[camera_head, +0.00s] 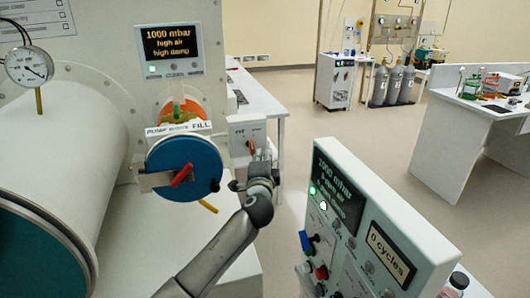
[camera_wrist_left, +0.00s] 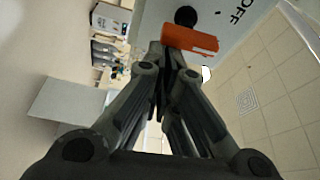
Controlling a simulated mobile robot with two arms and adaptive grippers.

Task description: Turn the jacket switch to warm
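The switch box (camera_head: 243,131) is a small pale box beyond the round blue door, in the middle of the head view. Its orange lever (camera_head: 250,146) sits low on the front face and slants downward. The left wrist view shows the orange lever (camera_wrist_left: 190,38) close up, beside a black round part and the printed word OFF. My left gripper (camera_head: 261,158) is just below and right of the lever. In the left wrist view its fingers (camera_wrist_left: 170,58) are drawn together, with their tips right at the lever. I cannot tell if they touch it. My right gripper is out of view.
A blue round door (camera_head: 205,160) with a red handle (camera_head: 182,174) is just left of the switch box. A tilted control panel (camera_head: 375,215) with knobs stands at the right front. A white bench (camera_head: 258,100) is behind. Open floor lies beyond the panel.

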